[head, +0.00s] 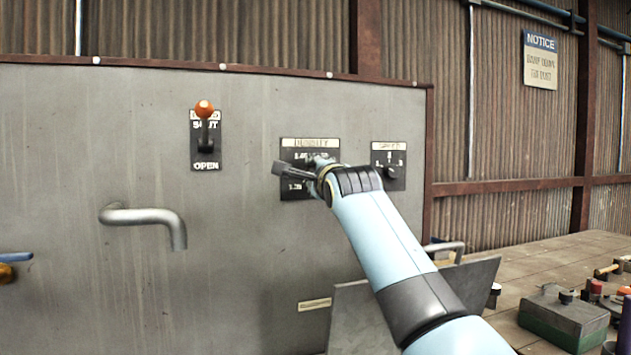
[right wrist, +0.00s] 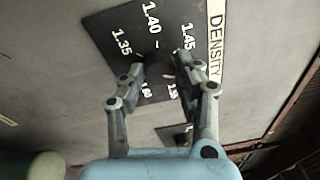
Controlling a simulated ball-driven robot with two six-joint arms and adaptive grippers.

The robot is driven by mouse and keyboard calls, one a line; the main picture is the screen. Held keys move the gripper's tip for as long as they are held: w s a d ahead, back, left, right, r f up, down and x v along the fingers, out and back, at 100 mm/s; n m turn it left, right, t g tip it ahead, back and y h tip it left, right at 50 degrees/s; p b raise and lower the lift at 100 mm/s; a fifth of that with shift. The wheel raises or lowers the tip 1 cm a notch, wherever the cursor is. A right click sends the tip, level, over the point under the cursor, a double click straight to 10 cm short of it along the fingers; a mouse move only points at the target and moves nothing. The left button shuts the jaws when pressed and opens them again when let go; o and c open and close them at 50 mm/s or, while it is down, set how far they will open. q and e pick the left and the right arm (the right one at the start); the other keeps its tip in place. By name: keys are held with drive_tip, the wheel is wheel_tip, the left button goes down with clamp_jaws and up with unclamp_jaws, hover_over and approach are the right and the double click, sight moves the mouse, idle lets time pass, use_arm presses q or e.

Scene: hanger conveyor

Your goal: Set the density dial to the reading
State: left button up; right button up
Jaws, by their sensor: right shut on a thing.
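The density dial is a black plate (head: 298,157) under a DENSITY label on the grey panel. My right gripper (head: 285,172) is in front of it and hides its middle. In the right wrist view the plate (right wrist: 110,22) carries 1.35, 1.40 and 1.45 around the top, with partly covered numbers lower down. The dark knob (right wrist: 158,66) sits between the fingertips of my right gripper (right wrist: 160,74), which is shut on it. The knob's pointer setting is not clear. No separate reading display can be made out. My left gripper is not in view.
The speed dial (head: 390,172) is close at the right of my gripper. An orange-tipped lever (head: 204,112) with SHUT and OPEN marks and a bent pipe (head: 145,216) stick out at the left. A bench (head: 540,255) with a green box (head: 563,318) stands at the right.

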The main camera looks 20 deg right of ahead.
drive_tip(key=shift+f+m, duration=0.15)
drive_tip(key=shift+m, duration=0.15)
idle(0.4)
drive_tip(key=o, duration=1.1)
drive_tip(key=shift+o, duration=0.2)
drive_tip(key=s, duration=0.7)
drive_tip(key=shift+s+a, duration=0.25)
drive_tip(key=shift+f, duration=0.15)
